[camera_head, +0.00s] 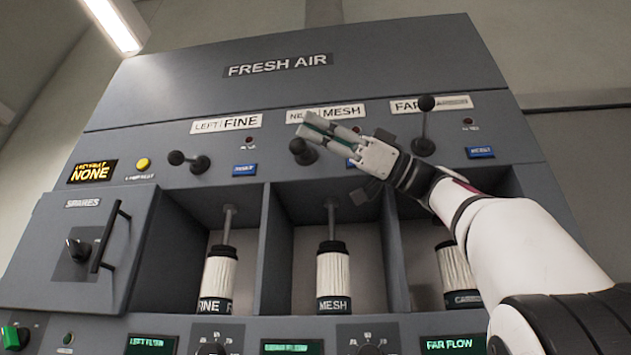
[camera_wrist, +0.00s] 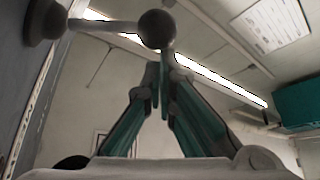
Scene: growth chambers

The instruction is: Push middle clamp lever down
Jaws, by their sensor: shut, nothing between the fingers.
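The middle clamp lever (camera_head: 299,147) is a short dark lever with a ball knob, below the MESH label on the grey panel. In the head view its knob shows just below my fingertips. My gripper (camera_head: 308,125) is shut and empty, reaching in from the right in front of the panel. In the wrist view a lever's ball knob (camera_wrist: 157,28) and its light rod stand out from a round base on the panel at left. My shut fingertips (camera_wrist: 160,75) are close to that knob; I cannot tell if they touch.
The left lever (camera_head: 178,158) sticks out from the panel, and the far lever (camera_head: 426,104) stands upright beside my wrist. Filter cartridges, such as the MESH one (camera_head: 332,272), sit in open bays below. A spares door (camera_head: 75,250) with a handle is at left.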

